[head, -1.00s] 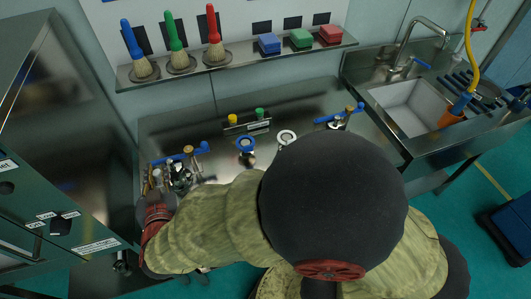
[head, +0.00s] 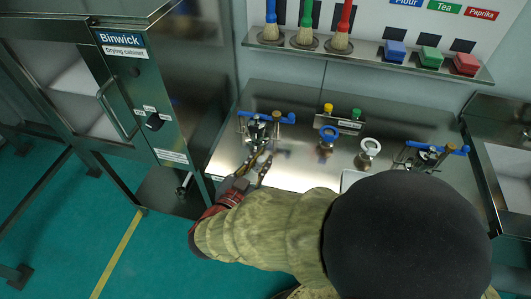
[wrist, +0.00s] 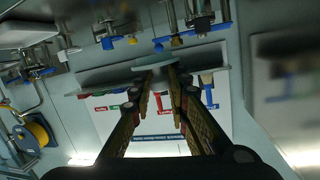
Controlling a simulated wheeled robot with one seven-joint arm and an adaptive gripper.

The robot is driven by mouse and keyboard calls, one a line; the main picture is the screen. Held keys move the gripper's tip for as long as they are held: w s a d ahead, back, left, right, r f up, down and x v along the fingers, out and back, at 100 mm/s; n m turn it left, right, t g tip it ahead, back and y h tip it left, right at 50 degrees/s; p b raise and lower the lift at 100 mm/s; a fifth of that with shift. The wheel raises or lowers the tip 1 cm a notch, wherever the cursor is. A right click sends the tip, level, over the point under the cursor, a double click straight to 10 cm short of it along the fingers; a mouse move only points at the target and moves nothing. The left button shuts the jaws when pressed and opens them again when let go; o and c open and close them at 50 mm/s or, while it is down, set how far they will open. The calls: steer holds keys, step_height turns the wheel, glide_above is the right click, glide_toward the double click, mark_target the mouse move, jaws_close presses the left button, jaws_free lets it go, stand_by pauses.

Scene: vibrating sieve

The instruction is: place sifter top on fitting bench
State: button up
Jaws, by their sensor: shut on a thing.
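My gripper (head: 258,166) is over the left front part of the steel fitting bench (head: 300,178). In the wrist view my gripper (wrist: 165,72) has its long fingers drawn together at the tips on a pale flat piece (wrist: 157,63), seen nearly edge-on. This piece may be the sifter top, but its full shape is hidden. Just behind my gripper in the head view stands a metal fitting with blue levers (head: 257,131) at the bench's left end. I cannot tell whether the held piece touches it.
A blue ring (head: 328,133) and a white ring (head: 370,147) stand mid-bench. Another blue-levered fitting (head: 430,154) is at the right. A brush shelf (head: 370,62) hangs behind. The drying cabinet (head: 135,75) closes off the left side. The bench between left fitting and blue ring is clear.

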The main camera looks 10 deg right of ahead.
steer(key=w+f+b, duration=0.1)
steer(key=w+f, duration=0.1)
steer(key=w, duration=0.1)
steer(key=w+a+f+b, duration=0.1)
steer(key=w+f+b, duration=0.1)
steer(key=w+f, duration=0.1)
steer(key=w+f+b, duration=0.2)
steer(key=w+f, duration=0.1)
steer(key=w, duration=0.1)
steer(key=shift+w+a, duration=0.15)
steer(key=shift+w, duration=0.15)
steer(key=shift+w+f, duration=0.3)
steer(key=shift+f, duration=0.15)
step_height(320, 180, down, 3)
steer(key=b, duration=0.2)
steer(key=shift+w+f+b, duration=0.15)
steer(key=shift+b, duration=0.2)
steer(key=o, duration=0.7)
steer(key=shift+o, duration=0.2)
